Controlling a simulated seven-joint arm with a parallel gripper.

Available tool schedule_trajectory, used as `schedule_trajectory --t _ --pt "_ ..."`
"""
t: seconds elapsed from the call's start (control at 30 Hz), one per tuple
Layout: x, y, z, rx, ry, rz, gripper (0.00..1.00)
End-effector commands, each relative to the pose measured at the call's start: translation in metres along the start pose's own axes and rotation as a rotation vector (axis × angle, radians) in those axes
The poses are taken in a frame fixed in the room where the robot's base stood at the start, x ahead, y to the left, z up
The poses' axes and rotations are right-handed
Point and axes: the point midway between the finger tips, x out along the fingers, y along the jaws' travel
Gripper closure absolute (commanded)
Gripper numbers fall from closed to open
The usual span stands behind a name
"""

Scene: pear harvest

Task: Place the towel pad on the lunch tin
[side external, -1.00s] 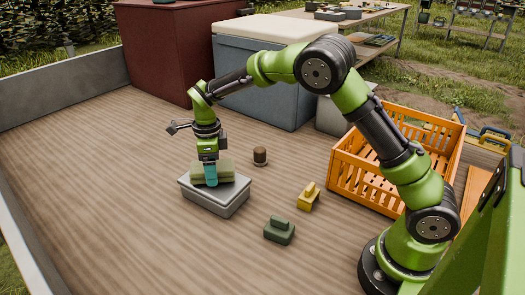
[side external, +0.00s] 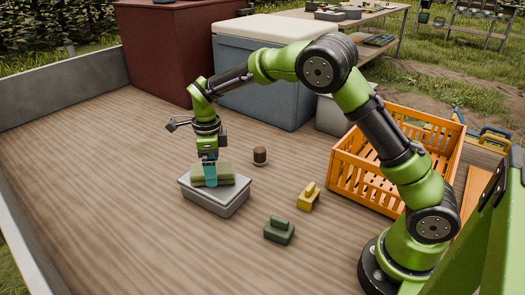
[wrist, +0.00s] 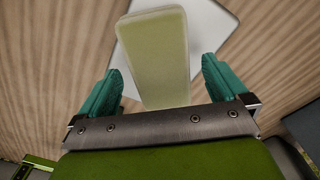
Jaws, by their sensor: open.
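The towel pad (side external: 226,172) is a pale green block lying on the lid of the grey lunch tin (side external: 216,201). In the wrist view the pad (wrist: 152,60) lies over the tin's light lid (wrist: 204,45). My gripper (side external: 211,172) is just above the pad, with its teal fingers reaching down beside it. In the wrist view my gripper (wrist: 163,90) is open, with a gap between each finger and the pad.
A dark green block (side external: 279,231), a yellow block (side external: 308,197) and a small brown-topped jar (side external: 260,156) stand on the wooden deck. An orange crate (side external: 345,170) is at the right. A cooler (side external: 262,85) and a dark red box (side external: 165,55) stand behind. The left deck is clear.

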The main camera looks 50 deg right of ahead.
Motion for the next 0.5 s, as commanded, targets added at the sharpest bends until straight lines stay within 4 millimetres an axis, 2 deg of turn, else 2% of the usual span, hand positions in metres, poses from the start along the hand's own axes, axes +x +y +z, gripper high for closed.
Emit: schedule_trajectory --t 0.3,0.5 --pt "-0.070 -0.001 0.001 -0.001 -0.004 -0.005 0.00" --pt "-0.099 0.000 0.000 0.000 -0.002 -0.002 0.00"
